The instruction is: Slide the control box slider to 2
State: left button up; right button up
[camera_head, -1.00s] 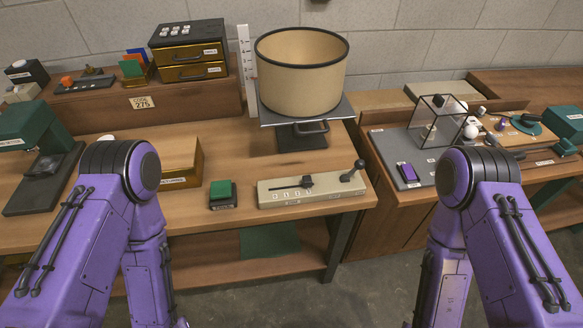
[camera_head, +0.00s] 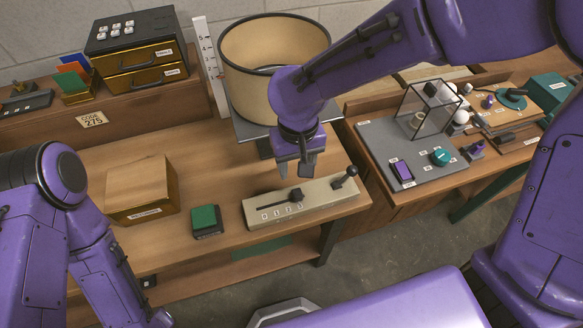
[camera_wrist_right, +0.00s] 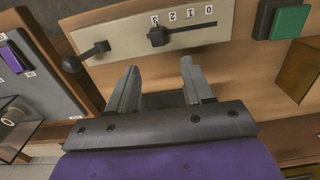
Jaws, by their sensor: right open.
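The control box (camera_head: 330,197) is a long beige box near the front edge of the wooden table. Its dark slider knob (camera_head: 296,195) sits in a slot by the mark 3, at the right end of the 0 to 3 scale. The knob also shows in the right wrist view (camera_wrist_right: 158,36), beside the 3. A dark lever with a round knob (camera_head: 345,178) stands at the box's right end. My right gripper (camera_head: 296,171) is open and empty, above and just behind the box near the slider; its fingers (camera_wrist_right: 160,70) touch nothing visible. My left gripper is out of view.
A green button block (camera_head: 206,220) stands left of the control box, with a tan box (camera_head: 141,189) further left. A grey board (camera_head: 380,135) with small parts lies on the right-hand table.

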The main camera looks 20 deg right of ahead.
aim_at(297, 193)
jog(key=f, duration=0.2)
jog(key=s+f, duration=0.1)
jog(key=f, duration=0.1)
jog(key=shift+s, duration=0.15)
jog(key=f, duration=0.6)
jog(key=shift+w+d, duration=0.1)
jog(key=shift+w, duration=0.2)
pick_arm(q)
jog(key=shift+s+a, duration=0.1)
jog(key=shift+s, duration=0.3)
pick_arm(e)
jog(key=shift+s, duration=0.1)
jog(key=shift+r, duration=0.1)
